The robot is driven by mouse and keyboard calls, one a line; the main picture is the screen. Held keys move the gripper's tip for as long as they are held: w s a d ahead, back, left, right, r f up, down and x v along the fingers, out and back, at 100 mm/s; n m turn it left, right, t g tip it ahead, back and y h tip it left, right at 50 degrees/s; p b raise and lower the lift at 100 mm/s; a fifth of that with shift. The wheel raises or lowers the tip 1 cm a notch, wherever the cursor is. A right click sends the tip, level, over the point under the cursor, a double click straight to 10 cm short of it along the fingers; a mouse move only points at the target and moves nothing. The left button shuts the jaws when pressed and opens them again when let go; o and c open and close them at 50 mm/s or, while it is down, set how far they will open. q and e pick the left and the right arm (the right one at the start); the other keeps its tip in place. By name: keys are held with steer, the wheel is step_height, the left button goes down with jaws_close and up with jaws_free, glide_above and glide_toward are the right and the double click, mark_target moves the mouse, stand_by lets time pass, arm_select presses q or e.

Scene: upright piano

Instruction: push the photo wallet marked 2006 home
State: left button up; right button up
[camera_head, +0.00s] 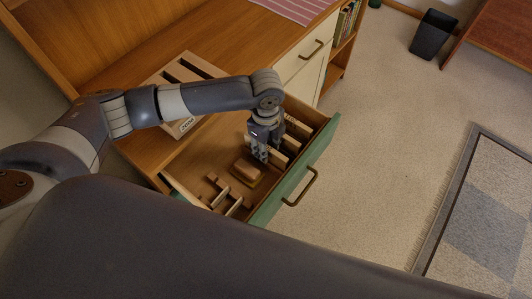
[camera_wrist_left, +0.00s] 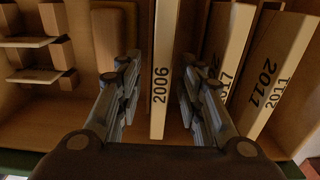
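The photo wallet marked 2006 (camera_wrist_left: 162,85) is a pale, narrow slab standing on edge in the open drawer, its numbered edge facing the wrist camera. My left gripper (camera_wrist_left: 160,65) has its fingers on either side of it, with a small gap visible on each side. In the head view the left gripper (camera_head: 259,153) reaches down into the green-fronted drawer (camera_head: 306,160) and mostly hides this wallet. My right gripper is not in view.
Other wallets marked 2011 (camera_wrist_left: 278,70) and one ending in 17 (camera_wrist_left: 228,50) stand to the right. A brown block (camera_head: 246,172) and small wooden dividers (camera_head: 226,200) lie left in the drawer. Carpet (camera_head: 385,130) in front is clear.

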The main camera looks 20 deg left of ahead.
arm_select(q)
jaws_close()
steer(key=shift+r, duration=0.1)
